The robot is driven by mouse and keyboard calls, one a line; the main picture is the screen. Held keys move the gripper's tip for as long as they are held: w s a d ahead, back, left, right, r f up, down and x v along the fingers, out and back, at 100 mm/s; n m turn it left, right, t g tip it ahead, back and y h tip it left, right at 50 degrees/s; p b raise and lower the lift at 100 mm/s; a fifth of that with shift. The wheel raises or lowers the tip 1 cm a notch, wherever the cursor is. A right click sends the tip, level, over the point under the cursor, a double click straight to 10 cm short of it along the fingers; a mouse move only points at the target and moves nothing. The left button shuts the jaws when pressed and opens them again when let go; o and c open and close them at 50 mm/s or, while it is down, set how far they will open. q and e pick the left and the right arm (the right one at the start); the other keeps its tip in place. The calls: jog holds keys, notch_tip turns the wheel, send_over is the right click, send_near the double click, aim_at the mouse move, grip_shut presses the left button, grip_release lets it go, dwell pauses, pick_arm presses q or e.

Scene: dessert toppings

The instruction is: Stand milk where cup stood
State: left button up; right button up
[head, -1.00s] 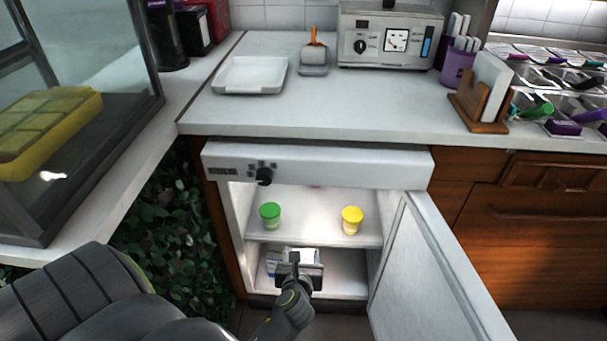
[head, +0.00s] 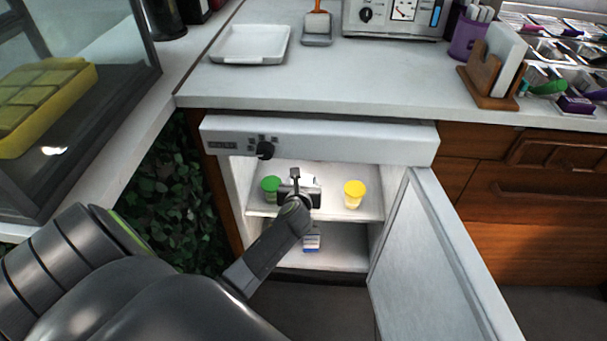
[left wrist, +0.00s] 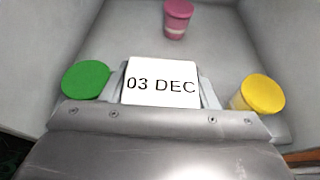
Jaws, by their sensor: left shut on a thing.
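My left gripper (head: 299,190) is inside the open fridge at the upper shelf (head: 335,208), between the green-lidded cup (head: 271,187) and the yellow-lidded cup (head: 354,194). It is shut on a white milk carton (left wrist: 161,82) whose top reads "03 DEC". In the left wrist view the green lid (left wrist: 86,80) is left of the carton and the yellow lid (left wrist: 262,94) is right. A pink cup (left wrist: 177,20) stands farther back. I cannot tell whether the carton touches the shelf. Another blue-and-white carton (head: 312,239) stands on the lower shelf. My right gripper is not in view.
The fridge door (head: 432,260) stands open to the right. Above is the counter (head: 330,85) with a white tray (head: 250,44), a scoop on a holder (head: 317,28) and a wooden napkin holder (head: 490,85). A glass case stands at the left.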

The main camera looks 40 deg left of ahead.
pick_arm(q)
jog(key=w+a, duration=0.1)
jog(key=w, duration=0.1)
jog(key=w+a+b, duration=0.1)
jog(key=w, duration=0.1)
jog(key=shift+a, duration=0.2)
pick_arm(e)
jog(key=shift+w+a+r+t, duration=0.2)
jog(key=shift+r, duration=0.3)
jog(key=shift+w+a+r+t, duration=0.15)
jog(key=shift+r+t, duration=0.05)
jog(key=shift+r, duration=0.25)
pick_arm(q)
jog(key=shift+f+b, duration=0.1)
jog(key=shift+b, duration=0.2)
jog(key=o, duration=1.4)
jog(key=shift+s+f, duration=0.1)
jog(key=shift+c, duration=0.2)
